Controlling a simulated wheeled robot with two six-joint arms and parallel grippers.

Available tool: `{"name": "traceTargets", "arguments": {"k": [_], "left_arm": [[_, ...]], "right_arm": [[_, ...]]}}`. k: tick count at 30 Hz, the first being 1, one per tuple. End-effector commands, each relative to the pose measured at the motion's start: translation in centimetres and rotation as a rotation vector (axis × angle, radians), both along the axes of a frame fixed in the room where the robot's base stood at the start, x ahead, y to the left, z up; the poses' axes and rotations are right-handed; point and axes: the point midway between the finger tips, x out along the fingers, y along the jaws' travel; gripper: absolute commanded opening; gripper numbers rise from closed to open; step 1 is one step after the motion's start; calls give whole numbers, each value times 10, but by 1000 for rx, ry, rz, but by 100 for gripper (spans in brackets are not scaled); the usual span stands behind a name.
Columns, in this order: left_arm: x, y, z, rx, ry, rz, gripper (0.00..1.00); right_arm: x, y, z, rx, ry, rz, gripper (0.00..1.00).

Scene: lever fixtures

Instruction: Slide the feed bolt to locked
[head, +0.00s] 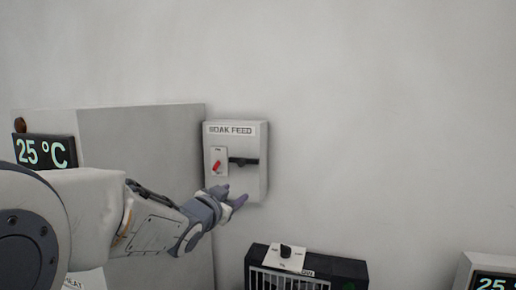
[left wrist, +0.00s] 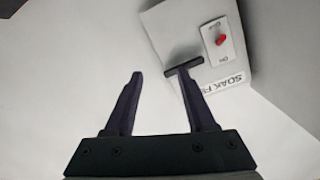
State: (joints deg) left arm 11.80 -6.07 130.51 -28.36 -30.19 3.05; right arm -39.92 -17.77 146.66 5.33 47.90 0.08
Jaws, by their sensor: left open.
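A pale box (head: 236,184) labelled as a feed is fixed to the wall. It carries a black bolt (head: 243,161) across its front; in the left wrist view the bolt ends in a black crossbar (left wrist: 184,66). A plate beside it has a small red lever (head: 216,166), also visible in the left wrist view (left wrist: 221,40). My left gripper (head: 236,195) is open and empty, just below the bolt at the box's lower part. In the left wrist view, one fingertip of the gripper (left wrist: 160,74) overlaps the crossbar; I cannot tell whether they touch. My right gripper is out of view.
A large grey cabinet (head: 145,140) with a 25 °C display (head: 43,151) stands left of the box. A black heater-like unit (head: 340,270) with a knob (head: 286,251) is below right. Another display unit (head: 490,264) is at the right edge. The wall right of the box is bare.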

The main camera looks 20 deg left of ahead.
Motion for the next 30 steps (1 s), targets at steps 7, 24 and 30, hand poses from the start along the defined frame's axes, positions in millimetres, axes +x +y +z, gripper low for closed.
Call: {"name": "traceTargets", "arguments": {"k": [7,24,30], "left_arm": [[10,27,46,36,-126,0,55],[98,23,46,36,-125,0,55],[107,23,44,36,-127,0,55]], "right_arm": [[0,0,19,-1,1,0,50],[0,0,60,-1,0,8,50],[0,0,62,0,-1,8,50]]}}
